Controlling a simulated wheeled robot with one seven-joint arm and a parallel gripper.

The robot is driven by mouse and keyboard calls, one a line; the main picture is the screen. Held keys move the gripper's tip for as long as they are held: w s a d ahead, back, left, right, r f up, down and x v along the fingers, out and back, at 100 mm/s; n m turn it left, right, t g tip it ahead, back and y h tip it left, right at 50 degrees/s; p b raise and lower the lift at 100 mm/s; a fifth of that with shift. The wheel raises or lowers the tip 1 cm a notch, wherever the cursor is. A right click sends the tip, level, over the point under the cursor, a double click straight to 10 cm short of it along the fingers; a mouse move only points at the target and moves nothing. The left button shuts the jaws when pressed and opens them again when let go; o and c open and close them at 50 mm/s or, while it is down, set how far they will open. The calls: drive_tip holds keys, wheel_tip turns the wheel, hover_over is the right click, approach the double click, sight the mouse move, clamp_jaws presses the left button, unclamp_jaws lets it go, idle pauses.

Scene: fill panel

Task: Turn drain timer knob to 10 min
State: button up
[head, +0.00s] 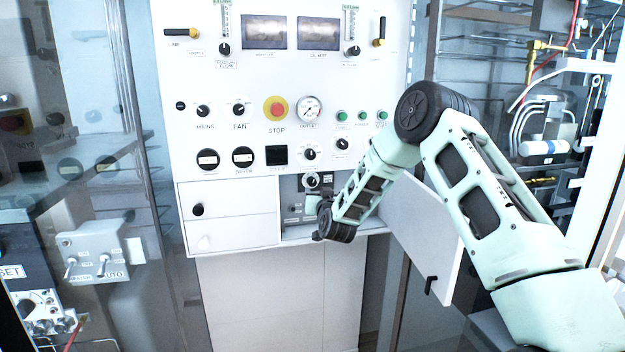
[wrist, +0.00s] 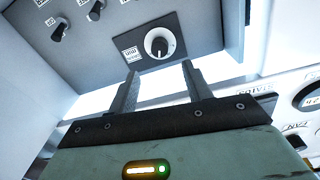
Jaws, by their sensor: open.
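In the wrist view, a round knob (wrist: 160,43) with a pale ring and a dark pointer sits on a dark plate beside a small label that seems to read "min". The knob also seems to show in the head view (head: 311,181), inside the open compartment of the white panel. My gripper (wrist: 160,72) is open and empty. Its two fingers point toward the knob, one on each side of the line to it. The knob appears just beyond the fingertips, with no contact visible. In the head view my wrist largely hides the fingers. The scale marks are too small to read.
The compartment's door (head: 425,235) hangs open at the right, close to my arm. Other knobs (wrist: 60,32) share the compartment. Above are the red stop button (head: 276,109), a gauge (head: 310,109) and more dials. A closed drawer front (head: 230,196) is at the left.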

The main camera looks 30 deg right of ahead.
sight(313, 182)
drive_tip(key=p+x, duration=0.3)
drive_tip(key=x, duration=0.6)
drive_tip(key=shift+s, duration=0.1)
drive_tip(key=c, duration=1)
